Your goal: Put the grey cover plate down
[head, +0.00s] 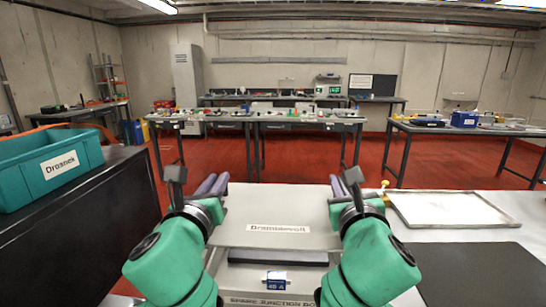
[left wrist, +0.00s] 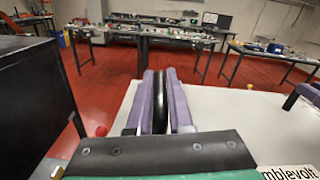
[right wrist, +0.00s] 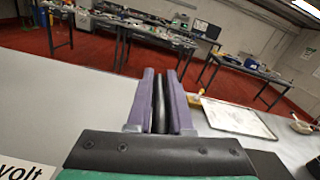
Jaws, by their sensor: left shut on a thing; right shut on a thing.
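The grey cover plate (head: 275,207), with a white name label on it, lies between my two grippers in the head view. Its near edge is above the open front part of a junction box (head: 268,300). I cannot tell whether the plate touches the box. My left gripper (head: 213,184) is at its left side; in the left wrist view its purple fingers (left wrist: 160,95) are shut on a black handle-like bar. My right gripper (head: 338,184) is at its right side; in the right wrist view its fingers (right wrist: 160,95) are shut on a similar bar.
A shallow pale tray (head: 450,222) lies on the white table at right, with a dark mat (head: 480,272) in front of it. A small yellow object (head: 384,186) is near the right gripper. A teal bin (head: 90,160) stands on a black cabinet (head: 80,225) at left.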

